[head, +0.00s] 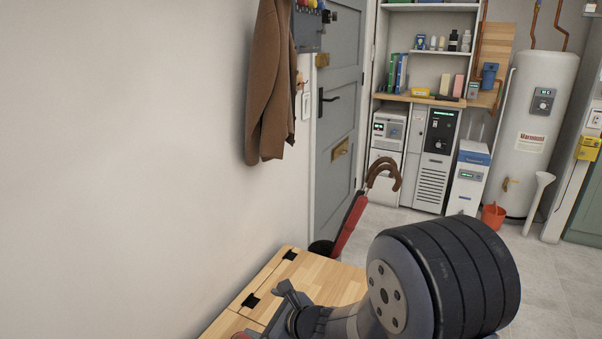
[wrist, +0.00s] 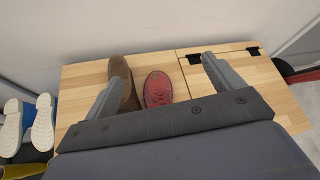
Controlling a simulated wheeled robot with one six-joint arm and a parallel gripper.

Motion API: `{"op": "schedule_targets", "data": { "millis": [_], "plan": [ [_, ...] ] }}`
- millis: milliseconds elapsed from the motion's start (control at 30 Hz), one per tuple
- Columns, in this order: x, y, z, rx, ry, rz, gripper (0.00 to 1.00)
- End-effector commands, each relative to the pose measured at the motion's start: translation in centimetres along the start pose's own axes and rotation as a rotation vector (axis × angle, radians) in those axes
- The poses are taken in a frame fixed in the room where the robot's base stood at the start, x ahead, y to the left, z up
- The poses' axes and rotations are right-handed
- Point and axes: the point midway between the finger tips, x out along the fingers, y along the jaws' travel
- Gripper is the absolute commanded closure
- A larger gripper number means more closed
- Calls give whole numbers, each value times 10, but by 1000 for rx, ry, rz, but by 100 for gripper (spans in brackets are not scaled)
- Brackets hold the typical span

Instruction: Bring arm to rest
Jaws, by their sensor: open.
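My gripper (wrist: 163,68) is open in the wrist view, its two grey fingers spread wide with nothing held between them. It is above a light wooden bench top (wrist: 88,72), which also shows in the head view (head: 335,280). A brown shoe (wrist: 122,75) and a red shoe (wrist: 157,88) lie side by side on the bench, seen between the fingers. The brown shoe is partly hidden by the left finger. My arm shows at the bottom right of the head view, over the bench, and hides part of it.
A white wall runs along the bench. A brown coat (head: 270,85) hangs on it beside a grey door (head: 338,130). An umbrella (head: 350,222) stands past the bench. Pale-soled shoes (wrist: 42,125) are left of the bench. Tiled floor (head: 545,275) is open at right.

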Motion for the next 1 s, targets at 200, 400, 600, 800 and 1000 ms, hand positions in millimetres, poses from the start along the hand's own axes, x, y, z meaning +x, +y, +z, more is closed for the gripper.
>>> {"op": "schedule_targets", "data": {
  "millis": [200, 400, 600, 800, 1000],
  "plan": [
    [-22, -26, 14, 22, 16, -40, 12],
    [-39, -46, 22, 41, 29, -75, 12],
    [-57, -66, 30, 60, 42, -109, 12],
    [-75, -85, 38, 78, 55, -142, 12],
    [-94, -104, 45, 96, 68, -177, 12]
  ]
}}
